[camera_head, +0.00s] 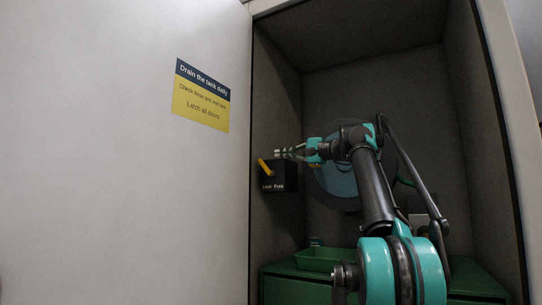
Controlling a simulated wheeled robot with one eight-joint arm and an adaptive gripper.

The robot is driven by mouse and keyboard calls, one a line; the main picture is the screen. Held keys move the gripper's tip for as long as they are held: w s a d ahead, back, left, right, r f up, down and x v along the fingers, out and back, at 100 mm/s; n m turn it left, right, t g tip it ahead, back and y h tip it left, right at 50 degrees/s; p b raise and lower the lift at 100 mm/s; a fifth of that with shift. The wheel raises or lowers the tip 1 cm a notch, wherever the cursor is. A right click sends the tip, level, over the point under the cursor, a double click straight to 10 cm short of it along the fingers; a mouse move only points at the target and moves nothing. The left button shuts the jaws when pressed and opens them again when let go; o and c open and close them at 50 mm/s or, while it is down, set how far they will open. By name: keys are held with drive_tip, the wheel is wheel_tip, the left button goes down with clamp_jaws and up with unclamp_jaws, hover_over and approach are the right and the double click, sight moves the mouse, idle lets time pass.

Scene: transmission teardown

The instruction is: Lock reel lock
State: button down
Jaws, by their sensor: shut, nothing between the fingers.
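The reel lock is a black box (277,177) on the left inner wall of the cabinet, with "Lock" and "Free" printed on its face. Its yellow lever (265,167) sticks up from the box and tilts to the upper left, on the "Lock" word's side. My gripper (278,153) is shut and empty, just above and to the right of the lever's top. I cannot tell whether it touches the lever. A round blue-grey reel (337,180) stands behind my arm, which hides part of it.
A yellow and dark blue sign (201,96) is on the pale panel at left. The cabinet's side walls are close around my arm.

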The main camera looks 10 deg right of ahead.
drive_tip(key=v, duration=0.5)
drive_tip(key=shift+s+d+f, duration=0.1)
drive_tip(key=shift+s+d, duration=0.15)
drive_tip(key=shift+d, duration=0.05)
drive_tip(key=s+a+f+n+g+h, duration=0.1)
drive_tip(key=a+f+g+h, duration=0.1)
drive_tip(key=f, duration=1.4)
drive_tip(key=s+a+f+n+g+h, duration=0.1)
drive_tip(key=s+a+f+g+h, duration=0.15)
drive_tip(key=f, duration=1.25)
drive_tip(key=s+a+f+n+g+h, duration=0.1)
drive_tip(key=f+h, duration=0.2)
drive_tip(key=f, duration=1.3)
drive_tip(key=s+d+f+n+h, duration=0.1)
drive_tip(key=s+f+h, duration=0.1)
drive_tip(key=s+f, duration=0.6)
drive_tip(key=s+d+f+n+h, duration=0.1)
drive_tip(key=s+d+f+h, duration=0.1)
drive_tip(key=s+f, duration=0.6)
drive_tip(key=s+d+f+n+g+h, duration=0.1)
drive_tip(key=s+f, duration=0.7)
drive_tip(key=f, duration=1.1)
drive_tip(key=shift+d+n+h, duration=0.6)
drive_tip(key=shift+d+h, duration=0.15)
drive_tip(key=shift+h, duration=0.4)
